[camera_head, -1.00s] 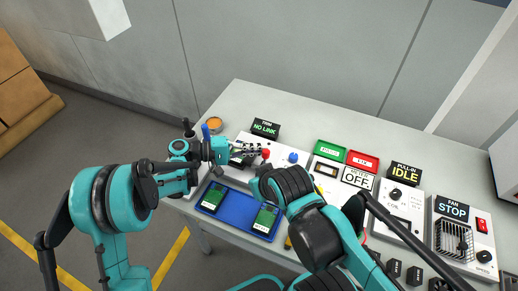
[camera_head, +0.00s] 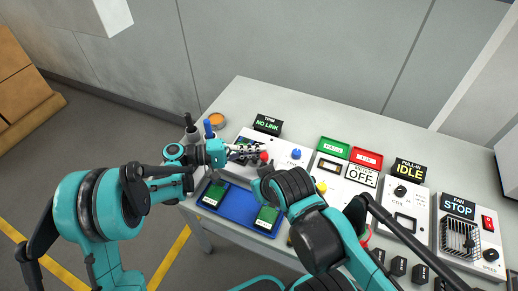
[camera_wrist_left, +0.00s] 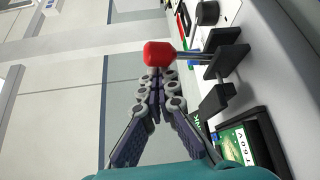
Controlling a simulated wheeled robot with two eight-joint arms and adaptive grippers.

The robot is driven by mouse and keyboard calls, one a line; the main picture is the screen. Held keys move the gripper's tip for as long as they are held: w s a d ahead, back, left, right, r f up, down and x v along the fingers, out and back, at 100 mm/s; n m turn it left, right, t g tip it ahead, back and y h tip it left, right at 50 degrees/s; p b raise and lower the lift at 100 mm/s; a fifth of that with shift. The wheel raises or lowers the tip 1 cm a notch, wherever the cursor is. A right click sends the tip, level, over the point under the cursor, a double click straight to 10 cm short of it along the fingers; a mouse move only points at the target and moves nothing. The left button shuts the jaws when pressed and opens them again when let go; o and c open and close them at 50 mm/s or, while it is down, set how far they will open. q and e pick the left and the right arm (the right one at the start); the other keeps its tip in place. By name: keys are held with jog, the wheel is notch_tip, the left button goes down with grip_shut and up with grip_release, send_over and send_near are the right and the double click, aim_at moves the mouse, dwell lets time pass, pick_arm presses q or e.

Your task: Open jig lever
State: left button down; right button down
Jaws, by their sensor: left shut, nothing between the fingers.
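The jig lever has a red knob (camera_wrist_left: 160,54) on a metal rod, beside black jig parts (camera_wrist_left: 226,62) in the left wrist view. In the head view the red knob (camera_head: 264,157) shows just right of my left gripper (camera_head: 250,152). My left gripper is shut and empty. In the left wrist view its fingertips (camera_wrist_left: 158,76) are together right at the knob's near side; I cannot tell whether they touch it. A green board (camera_wrist_left: 250,146) lies near the jig. My right arm crosses the head view, but its gripper does not show.
A blue tray (camera_head: 238,208) with green boards lies at the table's front edge. A NO LINK sign (camera_head: 268,124) stands behind the jig. Pen-like tools stand left of the jig.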

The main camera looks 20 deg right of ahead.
pick_arm(q)
jog(key=shift+s+a+f+b, duration=0.2)
jog(key=shift+s+a+b, duration=0.3)
jog(key=shift+s+a, duration=0.2)
jog(key=shift+a+f, duration=0.1)
jog(key=shift+a, duration=0.05)
pick_arm(e)
jog(key=shift+d+f, duration=0.1)
jog(key=shift+f, duration=0.65)
pick_arm(q)
jog(key=shift+s+f, duration=0.1)
jog(key=shift+s, duration=0.1)
pick_arm(e)
jog(key=shift+w, duration=0.1)
